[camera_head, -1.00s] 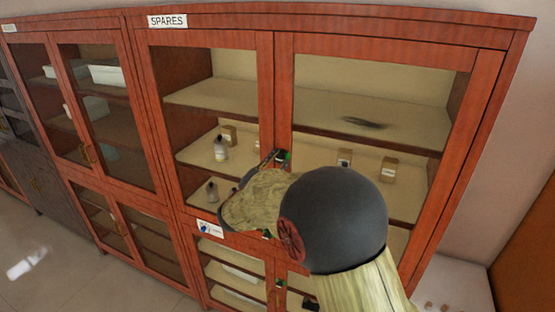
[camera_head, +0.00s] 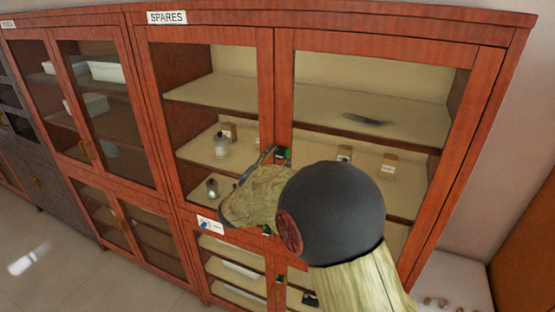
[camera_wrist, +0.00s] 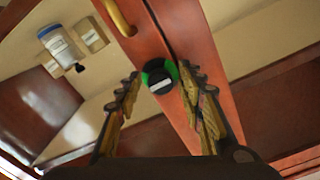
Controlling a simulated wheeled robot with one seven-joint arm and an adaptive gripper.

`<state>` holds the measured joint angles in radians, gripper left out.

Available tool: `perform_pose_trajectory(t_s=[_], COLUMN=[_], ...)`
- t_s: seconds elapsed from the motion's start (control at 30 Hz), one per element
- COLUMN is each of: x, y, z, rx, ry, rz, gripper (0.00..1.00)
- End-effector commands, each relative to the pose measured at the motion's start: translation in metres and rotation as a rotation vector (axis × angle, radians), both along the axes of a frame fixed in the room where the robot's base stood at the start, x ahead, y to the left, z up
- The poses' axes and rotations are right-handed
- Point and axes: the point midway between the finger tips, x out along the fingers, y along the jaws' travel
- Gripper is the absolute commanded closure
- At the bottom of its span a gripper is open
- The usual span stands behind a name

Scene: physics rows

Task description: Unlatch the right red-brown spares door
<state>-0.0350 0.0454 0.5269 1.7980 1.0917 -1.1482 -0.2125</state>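The right red-brown spares door (camera_head: 282,90) is shut, with glass in its frame, under the SPARES label (camera_head: 167,18). A round black and green latch (camera_head: 283,154) sits by the seam between the doors; in the wrist view the latch (camera_wrist: 158,76) has a pale bar across its dark face. My gripper (camera_wrist: 160,72) is open, with one finger on each side of the latch and a gap visible at each side. In the head view my gripper (camera_head: 268,155) is partly hidden by my wrist, in front of the seam.
A brass handle (camera_wrist: 118,15) is on the door frame near the latch. Bottles (camera_head: 220,144) and small boxes (camera_head: 389,165) stand on shelves behind the glass. A lower cabinet with a second label (camera_head: 209,225) is below. A pale wall (camera_head: 500,130) is at the right.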

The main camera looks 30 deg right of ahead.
Motion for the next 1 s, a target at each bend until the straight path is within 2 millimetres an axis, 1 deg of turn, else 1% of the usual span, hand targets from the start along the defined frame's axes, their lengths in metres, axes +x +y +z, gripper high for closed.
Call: perform_pose_trajectory(t_s=[0.33, 0.47, 0.57, 0.8, 1.0], x=[0.0, -0.006, -0.015, -0.045, -0.065], y=[0.001, 0.009, 0.022, 0.061, 0.085], z=[0.001, 0.001, 0.001, 0.001, 0.0], rx=[0.0, -0.001, 0.0, 0.0, 0.0], ry=[-0.002, -0.001, -0.002, -0.002, 0.0], rz=[0.0, 0.002, 0.003, 0.005, 0.003], gripper=[0.57, 0.57, 0.57, 0.57, 0.57])
